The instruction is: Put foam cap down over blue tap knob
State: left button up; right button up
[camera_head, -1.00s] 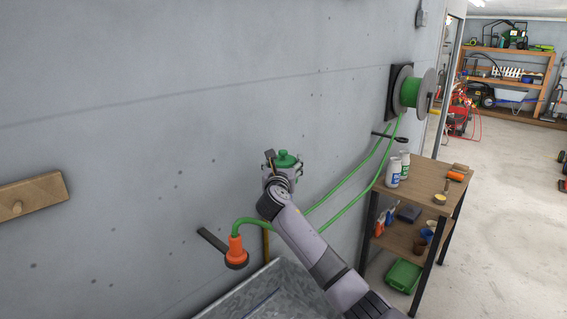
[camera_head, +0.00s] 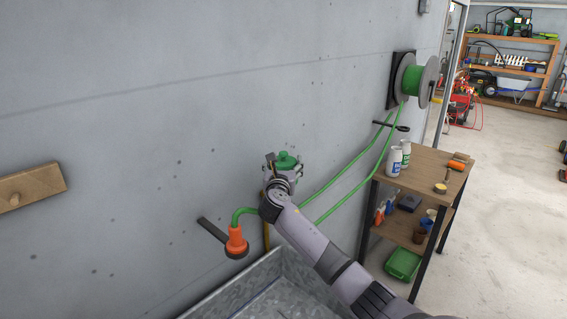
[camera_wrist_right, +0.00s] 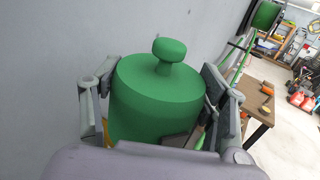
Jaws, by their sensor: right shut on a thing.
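The green foam cap (camera_head: 286,160) is upright close to the grey wall, with a round knob on its top. In the right wrist view the cap (camera_wrist_right: 158,95) fills the space between the fingers. My right gripper (camera_head: 283,171) is shut on the cap, one finger on each side of it. The blue tap knob does not show in either view. I cannot tell whether it is under the cap. My left gripper is not in view.
A grey metal trough (camera_head: 250,286) lies below. An orange hose nozzle (camera_head: 236,240) on a green hose hangs left of the gripper. A hose reel (camera_head: 412,80) is on the wall at right, above a wooden shelf table (camera_head: 432,165) with bottles. A wooden peg board (camera_head: 40,185) is at left.

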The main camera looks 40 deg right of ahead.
dwell(0.3)
jog(key=shift+p, duration=0.3)
jog(key=shift+f, duration=0.15)
jog(key=shift+f+b, duration=1.95)
jog(key=shift+f, duration=1.45)
jog(key=shift+f, duration=0.2)
jog(key=o, duration=1.2)
